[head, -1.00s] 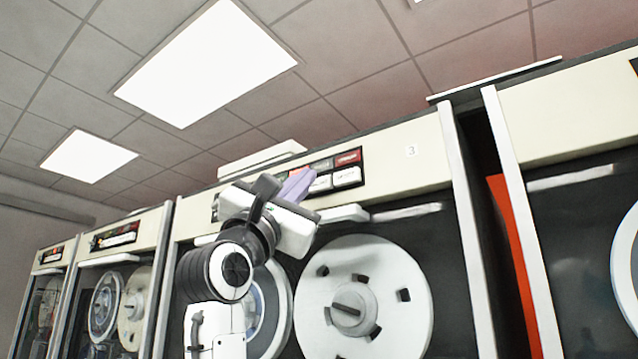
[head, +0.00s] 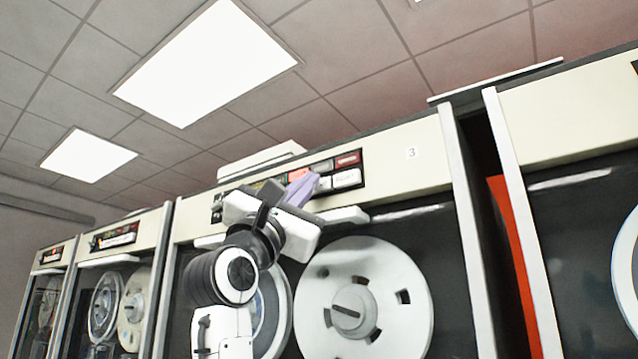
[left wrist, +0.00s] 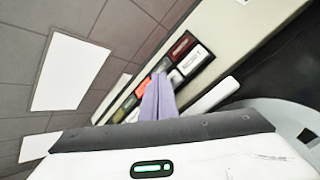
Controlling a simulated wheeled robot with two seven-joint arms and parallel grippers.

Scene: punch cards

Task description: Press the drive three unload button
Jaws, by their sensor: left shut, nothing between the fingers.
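Drive three (head: 440,165) is a cream and black tape cabinet with a small "3" label (head: 412,152). Its dark button panel (head: 362,166) holds two rows of coloured buttons. A dark red button (head: 348,159) is at the top right, above a white button (head: 347,179); both also show in the left wrist view, red (left wrist: 181,46) and white (left wrist: 191,61). The lettering is too small to read surely. My left gripper (head: 309,184) is shut and empty. Its purple fingers (left wrist: 158,97) overlap the panel's lower row, left of the white button. I cannot tell whether they touch it.
A white ledge (head: 345,215) juts out below the panel, close to my gripper. A large white reel (head: 390,270) is underneath. Other tape cabinets (head: 120,262) stand to the left, and another (head: 570,120) to the right past a dark gap.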

